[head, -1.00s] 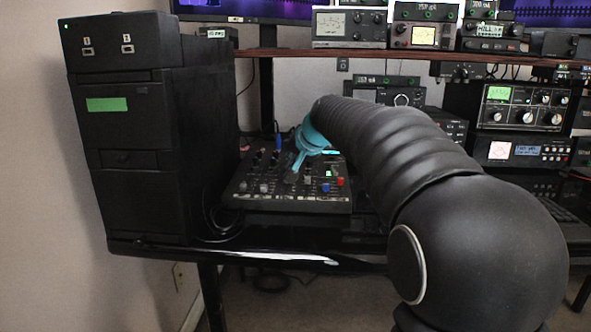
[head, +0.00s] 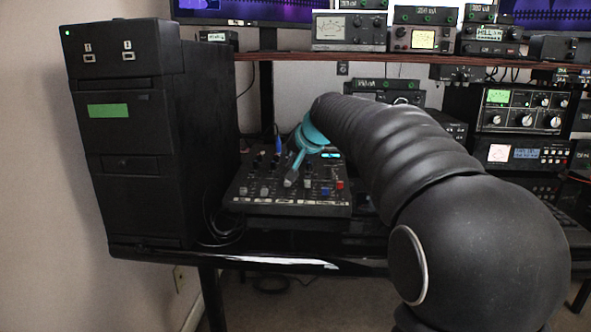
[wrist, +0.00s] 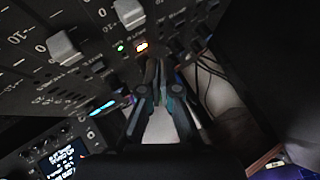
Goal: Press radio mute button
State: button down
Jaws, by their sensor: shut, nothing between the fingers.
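The black radio panel (head: 300,206) with knobs and coloured buttons lies on the desk, and its labelled face fills the upper left of the wrist view (wrist: 25,85). My teal gripper (head: 290,182) is over the panel; its fingers (wrist: 153,72) are shut and empty. I cannot tell whether the tips touch the panel. The labels there are too small to read, so I cannot tell which control is mute.
A black computer tower (head: 128,190) stands left of the panel. A wooden shelf (head: 420,58) with meters runs above, and more radio equipment (head: 522,110) stands at right. Two grey slider caps (wrist: 63,47) stick up near my fingers.

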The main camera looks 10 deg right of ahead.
notch_tip(320, 180, up, 6)
jog(key=p, duration=0.4)
jog(key=shift+s, duration=0.25)
jog(key=shift+a, duration=0.1)
